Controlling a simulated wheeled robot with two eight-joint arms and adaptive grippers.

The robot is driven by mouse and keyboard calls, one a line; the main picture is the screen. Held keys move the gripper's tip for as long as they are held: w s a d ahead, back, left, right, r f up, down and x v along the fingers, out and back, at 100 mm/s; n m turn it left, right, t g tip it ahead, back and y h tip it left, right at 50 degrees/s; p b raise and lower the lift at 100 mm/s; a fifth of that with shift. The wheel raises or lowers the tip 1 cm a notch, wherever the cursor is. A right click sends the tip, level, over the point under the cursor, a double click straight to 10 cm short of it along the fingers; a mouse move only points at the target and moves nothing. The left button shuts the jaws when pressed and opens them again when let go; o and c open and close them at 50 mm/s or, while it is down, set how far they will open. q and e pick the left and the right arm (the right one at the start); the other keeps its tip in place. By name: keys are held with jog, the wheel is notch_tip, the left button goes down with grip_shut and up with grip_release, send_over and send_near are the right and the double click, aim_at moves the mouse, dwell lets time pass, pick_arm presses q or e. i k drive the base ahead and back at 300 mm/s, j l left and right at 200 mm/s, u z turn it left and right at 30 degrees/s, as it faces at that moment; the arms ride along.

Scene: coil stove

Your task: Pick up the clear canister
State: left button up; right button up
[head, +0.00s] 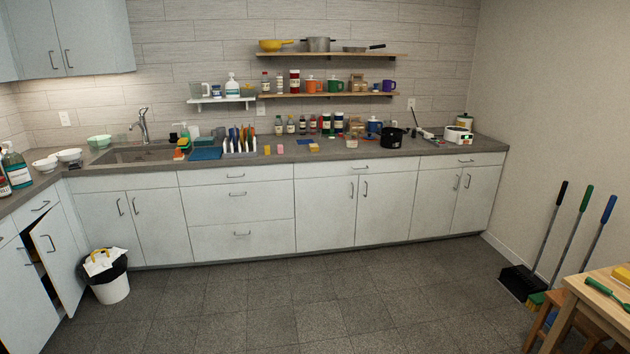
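A pale, see-through container (196,90) stands at the left end of the small white wall shelf, left of a white bottle (232,85). It looks like the clear canister, but it is too small in the head view to be sure. A jar with brown contents (357,81) stands on the lower wooden shelf and may also be clear. Neither of my grippers is in view, so nothing is seen touching these containers.
A long grey counter (470,149) holds a sink (135,154), a dish rack (240,151), a black pot (391,138) and several bottles. A cabinet door (57,250) stands ajar beside a bin (110,287). A wooden table (600,312) is at right. The middle floor is clear.

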aim_at(352, 139)
jog(key=i, duration=1.9)
jog(key=i+z, duration=0.1)
jog(key=i, duration=0.8)
jog(key=i+j, duration=0.2)
jog(key=i, duration=0.75)
jog(key=i+z, duration=0.1)
jog(key=i, duration=0.85)
jog(key=i+j+z, duration=0.2)
jog(key=i+l, duration=0.05)
jog(key=i, duration=0.05)
